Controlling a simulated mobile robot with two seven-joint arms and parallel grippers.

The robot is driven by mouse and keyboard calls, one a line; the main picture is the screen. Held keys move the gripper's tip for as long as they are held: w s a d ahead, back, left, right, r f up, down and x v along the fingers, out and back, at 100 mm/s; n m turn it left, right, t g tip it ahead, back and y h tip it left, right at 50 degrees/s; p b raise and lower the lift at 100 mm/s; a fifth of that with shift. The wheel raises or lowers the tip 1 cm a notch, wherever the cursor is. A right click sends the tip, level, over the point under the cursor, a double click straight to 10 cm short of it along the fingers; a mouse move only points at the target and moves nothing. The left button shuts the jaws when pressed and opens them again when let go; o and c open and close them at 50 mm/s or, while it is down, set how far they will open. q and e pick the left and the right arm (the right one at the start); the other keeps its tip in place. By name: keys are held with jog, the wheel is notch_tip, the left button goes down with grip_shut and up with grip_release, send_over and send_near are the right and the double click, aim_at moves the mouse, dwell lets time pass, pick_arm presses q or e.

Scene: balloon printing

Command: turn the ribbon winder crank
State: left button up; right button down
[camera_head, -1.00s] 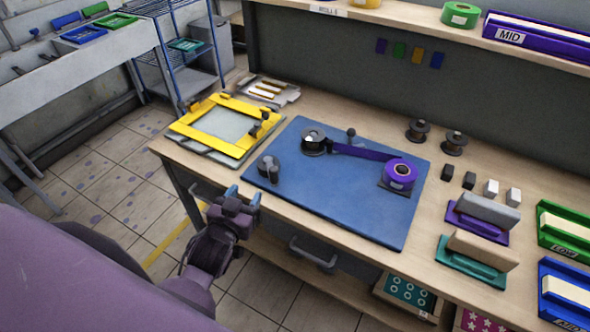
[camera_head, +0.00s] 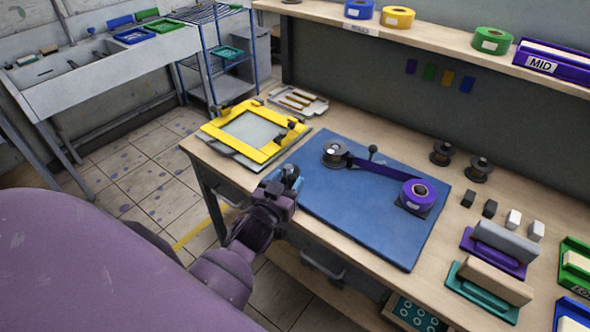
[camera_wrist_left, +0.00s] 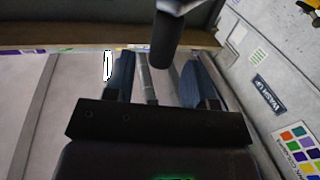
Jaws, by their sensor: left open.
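The ribbon winder stands on a blue mat (camera_head: 350,220). Its dark spool (camera_head: 335,153) is joined by a purple ribbon (camera_head: 380,168) to a purple roll (camera_head: 418,195) on the right. My left gripper (camera_head: 285,180) is over the mat's left edge, open and empty, and covers the spot where a dark upright part stood. In the left wrist view, a dark cylindrical handle (camera_wrist_left: 164,50) on a light grey piece shows just ahead of the open blue fingers of my left gripper (camera_wrist_left: 160,82). I cannot tell whether they touch it. My right gripper is out of view.
A yellow frame (camera_head: 212,128) lies at the bench's left end, with a grey tray (camera_head: 298,102) behind it. A small dark-knobbed post (camera_head: 373,152) stands behind the ribbon. Spools, small blocks and squeegees (camera_head: 492,278) fill the right side. The mat's front area is clear.

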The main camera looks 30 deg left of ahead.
pick_arm(q)
jog(key=shift+w+a, duration=0.15)
jog(key=shift+w, duration=0.9)
jog(key=shift+w+a, duration=0.15)
jog(key=shift+w, duration=0.9)
grip_shut()
